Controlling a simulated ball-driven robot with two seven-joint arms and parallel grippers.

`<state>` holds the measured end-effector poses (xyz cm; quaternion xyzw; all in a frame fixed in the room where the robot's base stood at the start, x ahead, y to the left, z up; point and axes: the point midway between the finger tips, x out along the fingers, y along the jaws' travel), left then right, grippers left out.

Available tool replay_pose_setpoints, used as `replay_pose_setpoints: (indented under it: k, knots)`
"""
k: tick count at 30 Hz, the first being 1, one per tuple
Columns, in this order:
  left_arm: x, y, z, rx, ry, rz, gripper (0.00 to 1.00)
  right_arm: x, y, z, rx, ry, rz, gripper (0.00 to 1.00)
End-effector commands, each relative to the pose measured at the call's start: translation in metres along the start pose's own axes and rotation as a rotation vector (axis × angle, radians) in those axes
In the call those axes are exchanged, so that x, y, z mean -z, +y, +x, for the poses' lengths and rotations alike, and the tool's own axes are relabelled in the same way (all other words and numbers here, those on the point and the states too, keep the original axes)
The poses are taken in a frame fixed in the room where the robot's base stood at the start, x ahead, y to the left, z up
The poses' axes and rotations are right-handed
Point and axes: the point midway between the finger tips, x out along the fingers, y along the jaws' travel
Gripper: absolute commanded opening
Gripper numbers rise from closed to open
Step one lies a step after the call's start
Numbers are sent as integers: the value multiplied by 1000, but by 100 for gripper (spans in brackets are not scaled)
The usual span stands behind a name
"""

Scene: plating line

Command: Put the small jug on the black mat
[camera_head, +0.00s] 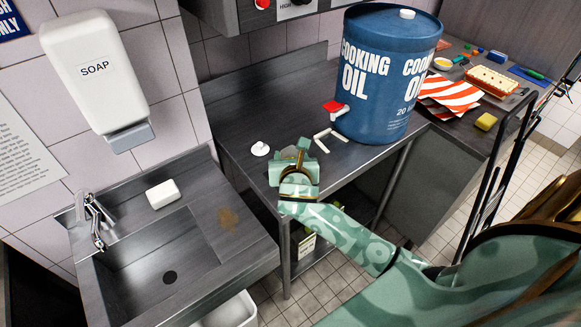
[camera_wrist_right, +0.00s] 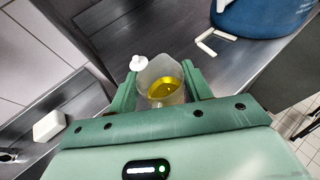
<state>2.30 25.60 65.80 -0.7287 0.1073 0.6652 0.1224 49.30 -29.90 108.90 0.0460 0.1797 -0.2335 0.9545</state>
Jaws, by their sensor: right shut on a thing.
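A small clear jug (camera_wrist_right: 147,75) with yellow liquid in it is between the two fingers of my right gripper (camera_wrist_right: 160,88) in the right wrist view. The gripper is shut on it. In the head view my right gripper (camera_head: 297,168) is over the front part of the steel counter, and it hides most of the jug. I cannot tell whether the jug touches the counter. I cannot make out a black mat in either view. My left gripper is not in view.
A blue cooking oil drum (camera_head: 388,75) with a red tap stands behind right on the counter (camera_head: 245,95). A small white knobbed piece (camera_head: 260,149) and white sticks (camera_head: 330,140) lie near the gripper. A sink (camera_head: 150,262) is at left. Striped cloths (camera_head: 450,93) lie right.

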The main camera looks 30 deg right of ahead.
Motion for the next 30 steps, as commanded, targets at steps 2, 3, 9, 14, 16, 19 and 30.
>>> replay_pose_setpoints:
  k: [2,3,9,14,16,19,30]
  knots:
    - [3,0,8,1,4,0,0,6,-2,24,3,-1,-2,22]
    - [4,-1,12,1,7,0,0,13,-2,33,2,0,-2,22]
    - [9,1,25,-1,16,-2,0,32,-4,68,1,-1,-1,22]
    - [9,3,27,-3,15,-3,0,35,-5,77,0,-2,0,22]
    - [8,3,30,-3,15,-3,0,39,-5,82,1,-1,0,22]
    - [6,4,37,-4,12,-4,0,55,-5,88,0,2,-1,22]
    - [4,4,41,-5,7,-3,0,66,-5,93,-1,-1,0,22]
